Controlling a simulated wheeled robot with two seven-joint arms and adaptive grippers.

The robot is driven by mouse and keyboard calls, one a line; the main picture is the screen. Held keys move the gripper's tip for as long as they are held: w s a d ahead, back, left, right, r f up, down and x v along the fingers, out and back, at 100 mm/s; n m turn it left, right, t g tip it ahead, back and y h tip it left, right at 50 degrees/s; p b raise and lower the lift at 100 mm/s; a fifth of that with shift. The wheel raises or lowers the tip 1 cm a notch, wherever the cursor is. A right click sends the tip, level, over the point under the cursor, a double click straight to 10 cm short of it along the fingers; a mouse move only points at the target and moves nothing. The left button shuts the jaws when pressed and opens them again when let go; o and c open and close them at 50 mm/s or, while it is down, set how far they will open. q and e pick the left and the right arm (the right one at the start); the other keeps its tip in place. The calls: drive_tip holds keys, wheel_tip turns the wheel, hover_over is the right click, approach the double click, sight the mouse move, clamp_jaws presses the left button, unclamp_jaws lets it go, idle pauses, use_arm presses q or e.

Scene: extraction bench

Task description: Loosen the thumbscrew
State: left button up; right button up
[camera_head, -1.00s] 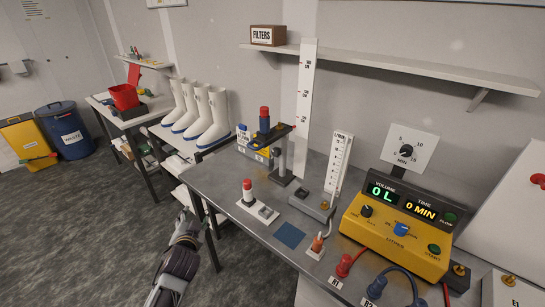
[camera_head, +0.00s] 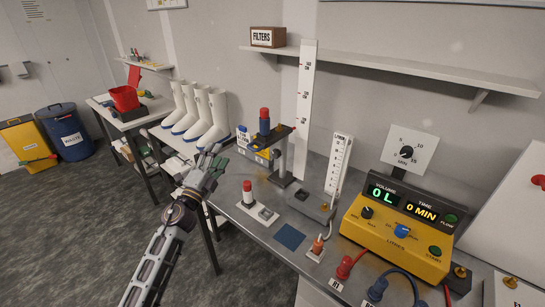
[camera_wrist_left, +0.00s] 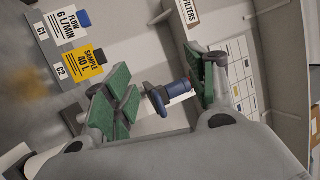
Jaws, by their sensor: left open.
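My left gripper (camera_head: 213,161) is open and empty, raised over the left end of the bench, short of the clamp stand (camera_head: 283,157). The stand's dark arm holds an upright cartridge (camera_head: 264,121) with a red top and blue body. In the left wrist view, a blue flanged knob-like part (camera_wrist_left: 172,97) appears between the spread green finger pads, beyond them and not gripped. I cannot tell for certain whether this blue part is the thumbscrew; no other thumbscrew can be made out on the stand. My right gripper is out of view.
A red-capped item (camera_head: 247,192), a flow tube (camera_head: 339,163) and a yellow control box (camera_head: 395,235) are on the grey bench. White boots (camera_head: 205,115) stand behind my gripper. A shelf (camera_head: 400,68) runs above.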

use_arm(q)
drive_tip(key=w+d+f+m+g+h, duration=0.4)
drive_tip(key=f+m+g, duration=0.3)
drive_tip(key=m+g, duration=0.4)
drive_tip(key=shift+f+m+g+h, duration=0.15)
drive_tip(key=shift+m+g+h, duration=0.45)
drive_tip(key=shift+m, duration=1.8)
drive_tip(key=shift+w+d, duration=0.1)
drive_tip(key=shift+d, duration=0.1)
drive_tip(key=p, duration=0.3)
approach(274, 155)
drive_tip(key=shift+x, duration=4.55)
drive_tip(key=shift+d, duration=0.1)
drive_tip(key=shift+c, duration=0.4)
